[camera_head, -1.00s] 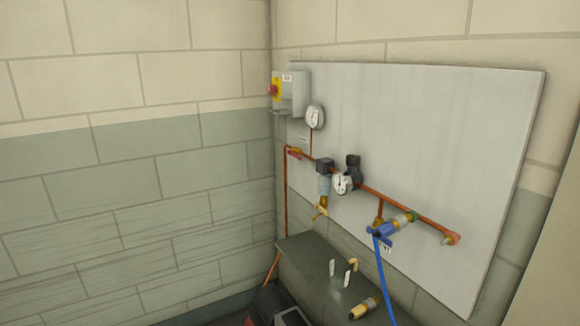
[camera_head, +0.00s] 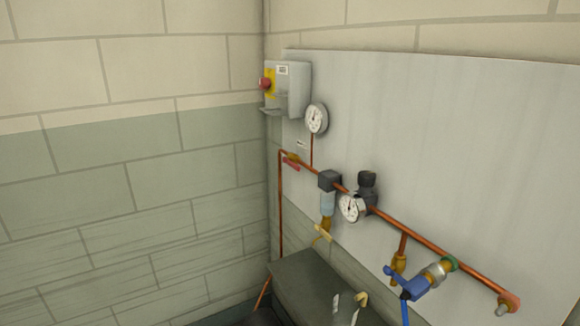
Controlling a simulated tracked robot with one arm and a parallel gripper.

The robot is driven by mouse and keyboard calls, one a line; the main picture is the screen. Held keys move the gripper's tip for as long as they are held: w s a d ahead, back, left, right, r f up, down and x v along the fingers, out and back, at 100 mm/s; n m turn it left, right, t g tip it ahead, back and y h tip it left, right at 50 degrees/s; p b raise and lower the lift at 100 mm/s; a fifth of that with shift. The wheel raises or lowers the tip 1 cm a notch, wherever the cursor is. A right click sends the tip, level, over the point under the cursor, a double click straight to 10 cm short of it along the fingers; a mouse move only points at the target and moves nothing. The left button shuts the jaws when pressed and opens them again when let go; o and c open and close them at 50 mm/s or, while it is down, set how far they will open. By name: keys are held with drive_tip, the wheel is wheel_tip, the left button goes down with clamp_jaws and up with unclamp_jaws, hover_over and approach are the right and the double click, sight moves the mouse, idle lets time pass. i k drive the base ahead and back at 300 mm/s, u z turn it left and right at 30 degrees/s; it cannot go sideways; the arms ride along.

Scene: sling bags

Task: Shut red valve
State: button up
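My gripper is not in view.
A grey box with a red knob on a yellow plate (camera_head: 267,85) is above the valve. Gauges (camera_head: 317,118) and a regulator (camera_head: 352,207) are on the white board (camera_head: 450,130). A blue-handled valve (camera_head: 407,283) is at lower right. A dark box (camera_head: 310,280) sits below.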

sight(296, 168)
drive_tip(key=z, duration=0.05)
drive_tip(key=k, duration=0.55)
drive_tip(key=u, duration=0.45)
drive_tip(key=i, duration=0.45)
drive_tip(key=u, duration=0.6)
drive_tip(key=i, duration=2.05)
drive_tip(key=z, duration=0.75)
